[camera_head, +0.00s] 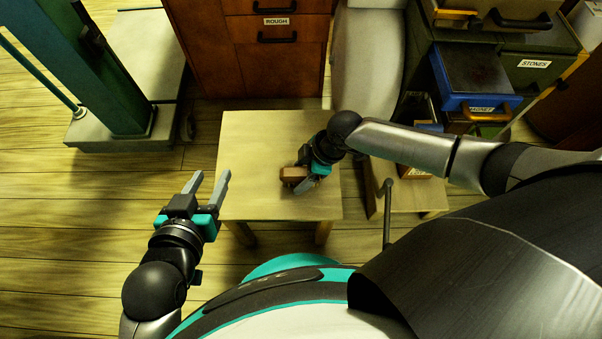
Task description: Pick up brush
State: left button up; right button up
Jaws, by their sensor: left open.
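A small brown block-shaped thing, which looks like the brush (292,174), is at the small pale wooden table (255,132), toward its right side. My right gripper (302,171) reaches in from the right, with one finger on the far side of the brush and one on the near side. I cannot tell whether the fingers touch it, or whether it rests on the top or is just above it. Part of the brush is hidden by the gripper. My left gripper (207,187) is open and empty, left of the table's near left corner.
A wooden cabinet (205,45) with a drawer labelled ROUGH stands behind the table. A green column on a grey base (160,60) stands at the left. The table's left half is bare.

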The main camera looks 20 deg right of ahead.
aim_at(292, 171)
grip_shut()
dwell(0.4)
jog(key=shift+r, duration=0.1)
